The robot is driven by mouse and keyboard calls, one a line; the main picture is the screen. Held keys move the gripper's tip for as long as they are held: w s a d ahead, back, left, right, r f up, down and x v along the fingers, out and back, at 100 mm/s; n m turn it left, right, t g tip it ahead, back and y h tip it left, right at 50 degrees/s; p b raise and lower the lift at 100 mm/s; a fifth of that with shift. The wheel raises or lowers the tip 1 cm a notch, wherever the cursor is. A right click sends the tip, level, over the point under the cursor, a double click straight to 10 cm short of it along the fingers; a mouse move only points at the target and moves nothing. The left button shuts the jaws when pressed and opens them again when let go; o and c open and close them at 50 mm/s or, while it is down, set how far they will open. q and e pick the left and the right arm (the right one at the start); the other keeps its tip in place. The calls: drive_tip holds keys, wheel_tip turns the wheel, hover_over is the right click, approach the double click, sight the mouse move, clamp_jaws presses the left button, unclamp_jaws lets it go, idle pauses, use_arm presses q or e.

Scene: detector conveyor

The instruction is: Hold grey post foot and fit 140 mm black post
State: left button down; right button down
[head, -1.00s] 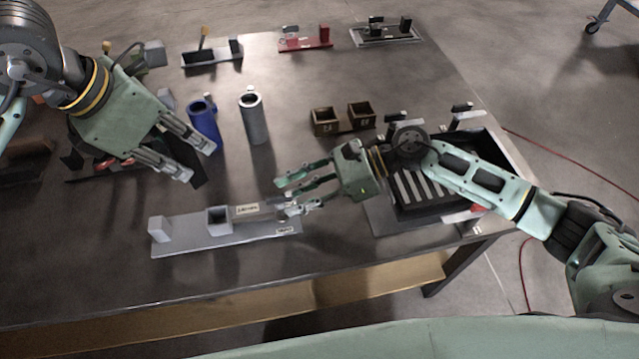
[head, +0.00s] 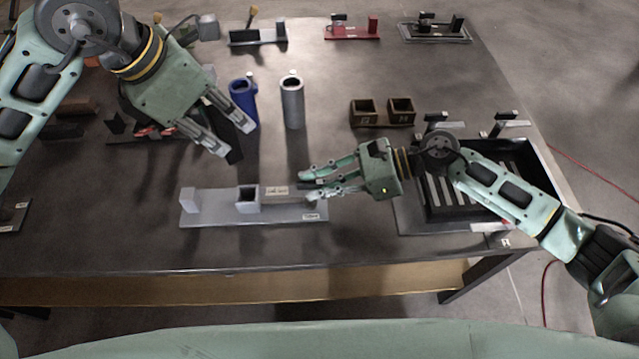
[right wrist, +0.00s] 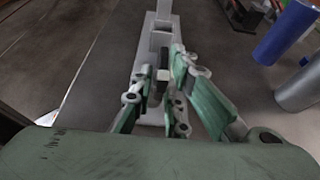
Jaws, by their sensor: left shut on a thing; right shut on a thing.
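The grey post foot (head: 290,212) is a flat plate on the table with an upright block at its left end and a square open socket (head: 247,200) near the middle. A labelled bar lies right of the socket. My right gripper (head: 307,187) is shut at the foot's right part; in the right wrist view its fingers (right wrist: 160,82) close on a grey piece of it, partly hidden. My left gripper (head: 237,140) is shut on the dark black post (head: 234,156), held tilted above the table, up and slightly left of the socket. The post's upper part is hidden by the fingers.
A blue tube (head: 243,100) and a grey tube (head: 292,105) stand behind the foot. A black tray (head: 530,165) lies under my right arm. Fixtures line the back. The table front is clear.

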idle(0.7)
use_arm(q)
wheel_tip(320, 180, down, 6)
drive_tip(key=m+g, duration=0.1)
drive_tip(key=m, duration=0.2)
drive_tip(key=m+g, duration=0.1)
drive_tip(key=m, duration=0.2)
drive_tip(key=shift+h, duration=0.4)
wheel_tip(320, 180, down, 10)
drive_tip(key=shift+f, duration=0.25)
